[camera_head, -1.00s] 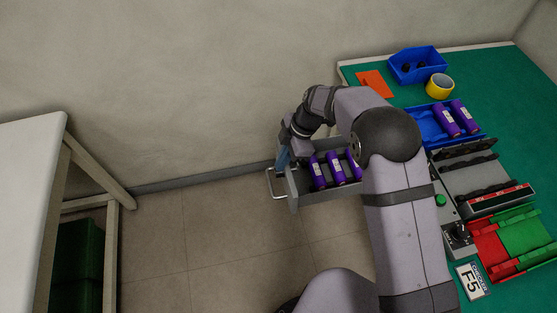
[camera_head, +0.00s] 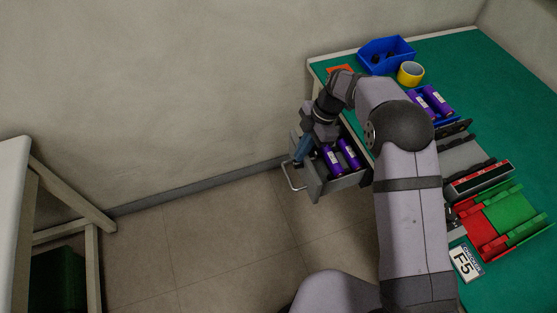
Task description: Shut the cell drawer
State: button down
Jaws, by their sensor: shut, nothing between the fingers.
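The cell drawer (camera_head: 342,184) stands open, sticking out from the left edge of the green-topped bench. It is a grey box with a metal bar handle (camera_head: 291,179) on its front. Purple cells lie inside; two show clearly, one (camera_head: 332,160) nearer the front and one (camera_head: 349,153) behind it. My gripper (camera_head: 297,162) is shut and empty, pointing down at the drawer's front by the upper end of the handle. I cannot tell whether it touches the drawer. My arm hides the rear of the drawer.
The bench top (camera_head: 470,90) holds a blue bin (camera_head: 386,55), a yellow tape roll (camera_head: 410,73), more purple cells (camera_head: 437,99), and red and green trays (camera_head: 515,215). A white table (camera_head: 12,190) stands far left. The floor (camera_head: 220,250) left of the drawer is clear.

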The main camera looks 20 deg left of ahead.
jog(key=w+d, duration=0.8)
jog(key=shift+b, duration=0.4)
jog(key=shift+s+a, duration=0.15)
notch_tip(320, 180, up, 9)
jog(key=shift+r, duration=0.2)
dwell(0.5)
jog(key=shift+s, duration=0.1)
